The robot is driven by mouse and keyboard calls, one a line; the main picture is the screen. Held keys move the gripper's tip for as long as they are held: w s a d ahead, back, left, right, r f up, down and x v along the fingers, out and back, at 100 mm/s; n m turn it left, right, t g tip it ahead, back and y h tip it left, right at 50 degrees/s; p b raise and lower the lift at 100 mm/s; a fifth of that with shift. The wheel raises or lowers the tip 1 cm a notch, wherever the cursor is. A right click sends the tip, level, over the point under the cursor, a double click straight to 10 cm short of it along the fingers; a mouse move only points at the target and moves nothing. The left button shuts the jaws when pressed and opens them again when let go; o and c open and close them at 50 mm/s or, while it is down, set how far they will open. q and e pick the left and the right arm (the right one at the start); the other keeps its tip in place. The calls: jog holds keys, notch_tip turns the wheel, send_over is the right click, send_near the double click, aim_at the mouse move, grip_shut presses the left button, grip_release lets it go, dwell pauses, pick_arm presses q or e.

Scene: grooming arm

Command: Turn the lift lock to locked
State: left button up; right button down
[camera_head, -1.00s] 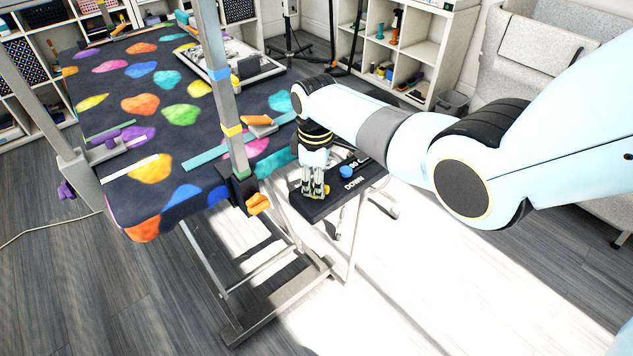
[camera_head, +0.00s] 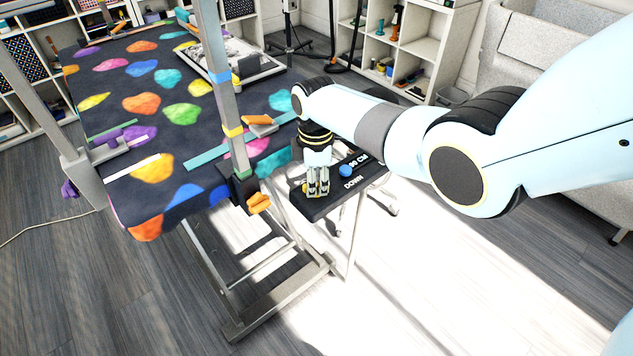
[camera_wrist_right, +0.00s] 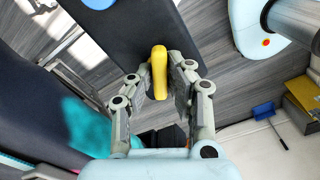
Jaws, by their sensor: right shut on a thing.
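The lift's black control panel (camera_head: 326,205) juts out from the near right corner of the grooming table. It carries a blue knob (camera_head: 345,171) and white lettering, with "DOWN" readable. My right gripper (camera_head: 318,192) points down over the panel's left part. In the right wrist view, a yellow lever (camera_wrist_right: 159,72), which looks like the lift lock, stands between the fingers of the right gripper (camera_wrist_right: 160,85). The gripper is shut on it. In the head view the fingers mostly hide the lever, and its exact setting cannot be told. My left gripper is out of view.
The grooming table (camera_head: 118,185) has a dark top with coloured paw-like patches. A grey post (camera_head: 222,90) with coloured clips rises left of my right gripper. A tray (camera_head: 270,70) lies at the table's back. White shelves (camera_head: 425,50) stand behind.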

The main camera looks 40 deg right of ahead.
jog(key=shift+n, duration=1.3)
jog(key=n+p, duration=0.1)
jog(key=n, duration=0.1)
jog(key=shift+n, duration=0.4)
jog(key=c, duration=1.2)
grip_release()
